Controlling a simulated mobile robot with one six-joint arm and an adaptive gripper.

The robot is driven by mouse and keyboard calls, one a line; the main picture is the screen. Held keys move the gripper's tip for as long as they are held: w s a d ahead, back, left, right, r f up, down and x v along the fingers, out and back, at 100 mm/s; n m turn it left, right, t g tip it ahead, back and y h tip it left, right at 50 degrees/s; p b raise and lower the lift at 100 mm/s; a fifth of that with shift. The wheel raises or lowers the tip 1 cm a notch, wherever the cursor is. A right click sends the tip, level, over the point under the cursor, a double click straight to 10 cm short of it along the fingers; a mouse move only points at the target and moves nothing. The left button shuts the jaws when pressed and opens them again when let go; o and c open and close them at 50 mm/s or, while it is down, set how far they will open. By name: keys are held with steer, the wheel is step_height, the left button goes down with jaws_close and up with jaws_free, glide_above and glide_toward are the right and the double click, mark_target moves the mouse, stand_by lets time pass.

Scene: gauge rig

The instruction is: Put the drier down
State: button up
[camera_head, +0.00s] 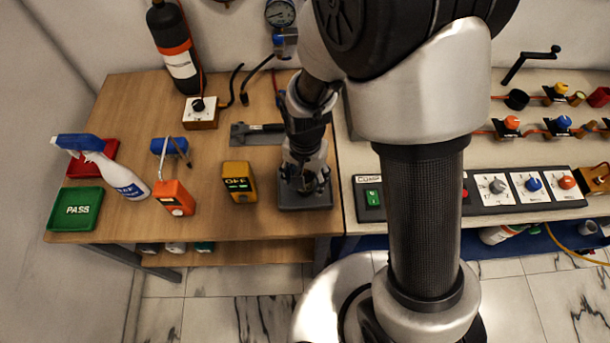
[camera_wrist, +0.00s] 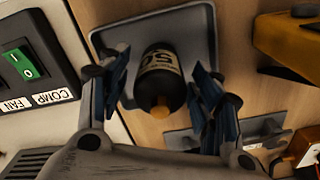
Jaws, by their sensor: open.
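The drier, a dark cylinder (camera_wrist: 162,75) with a pale label and an orange-brown tip, stands on a grey tray (camera_wrist: 118,38) in the wrist view. My gripper (camera_wrist: 163,68) is open, with one finger on each side of the drier and a visible gap on both sides. In the head view my gripper (camera_head: 305,178) is low over the same grey tray (camera_head: 318,203) at the wooden table's right edge. The drier is hidden behind my gripper there.
A yellow OFF box (camera_head: 239,183) stands just left of the tray. A grey plate with a black bar (camera_head: 257,133) lies behind. The control panel (camera_head: 450,196) with switch and knobs is close on the right. A spray bottle (camera_head: 118,172) stands farther left.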

step_height(320, 180, up, 12)
steer(key=p, duration=0.4)
steer(key=shift+r, duration=0.15)
steer(key=shift+d+r, duration=0.15)
steer(key=shift+r, duration=0.2)
steer(key=s+d+r+n+t, duration=0.2)
steer(key=s+d+r, duration=0.3)
steer(key=r, duration=0.3)
steer(key=s+d+r+n+t, duration=0.2)
steer(key=s+d+r, duration=0.3)
steer(key=s+r, duration=0.3)
steer(key=shift+s+d+r+n+t, duration=0.3)
steer(key=shift+r+n, duration=0.25)
steer(key=shift+n, duration=0.25)
